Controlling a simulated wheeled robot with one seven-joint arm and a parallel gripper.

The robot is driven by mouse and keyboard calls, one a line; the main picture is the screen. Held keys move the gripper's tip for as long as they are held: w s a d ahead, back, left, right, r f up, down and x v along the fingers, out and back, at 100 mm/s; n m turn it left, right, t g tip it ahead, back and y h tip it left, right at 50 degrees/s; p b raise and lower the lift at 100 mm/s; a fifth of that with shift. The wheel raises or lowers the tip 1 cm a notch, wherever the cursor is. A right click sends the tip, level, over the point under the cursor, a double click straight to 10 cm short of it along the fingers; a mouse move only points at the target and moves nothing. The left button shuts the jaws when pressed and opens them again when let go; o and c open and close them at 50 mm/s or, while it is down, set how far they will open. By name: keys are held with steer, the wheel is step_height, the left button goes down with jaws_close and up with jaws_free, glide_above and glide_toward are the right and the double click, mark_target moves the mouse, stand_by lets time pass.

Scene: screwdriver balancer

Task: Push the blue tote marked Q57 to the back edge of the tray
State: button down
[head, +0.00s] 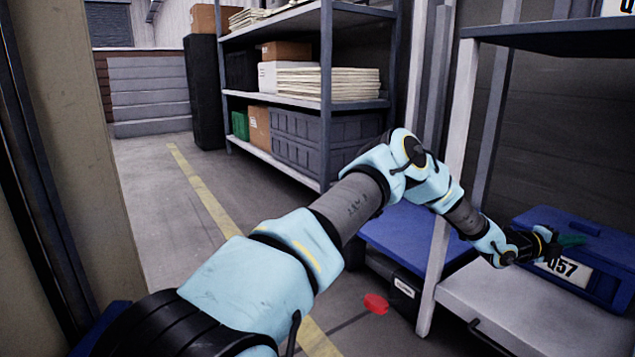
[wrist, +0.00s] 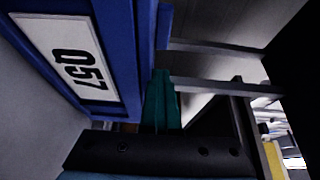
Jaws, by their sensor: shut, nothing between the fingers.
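The blue tote (head: 604,246) marked Q57 stands at the right of the head view on a light grey tray (head: 530,305). Its white label (head: 568,272) faces the front and is partly covered by my gripper. My gripper (head: 572,240) is shut and empty, with its green fingertips in front of the tote's upper front. In the wrist view the tote (wrist: 122,60) fills the left side, with the label turned sideways. The shut green fingers (wrist: 160,98) are close beside the tote's edge. I cannot tell whether they touch it. The tray's back edge is hidden behind the tote.
A grey upright post (head: 452,170) stands left of the tray, and a shelf (head: 560,36) hangs above. A red object (head: 376,304) lies on the floor. A loaded rack (head: 325,100) stands behind.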

steer(key=shift+w+d+f+b, duration=0.15)
steer(key=shift+w+d+b, duration=0.3)
steer(key=shift+d+b, duration=0.2)
steer(key=shift+w+d+f+b, duration=0.15)
steer(key=shift+w+d+b, duration=0.35)
steer(key=shift+b, duration=0.2)
steer(key=shift+r, duration=0.15)
steer(key=shift+s+a+r+p, duration=0.1)
steer(key=shift+s+a+p, duration=0.35)
steer(key=shift+p, duration=0.15)
steer(key=shift+s+a, duration=0.35)
steer(key=shift+a, duration=0.1)
step_height(320, 180, up, 15)
steer(key=p, duration=0.7)
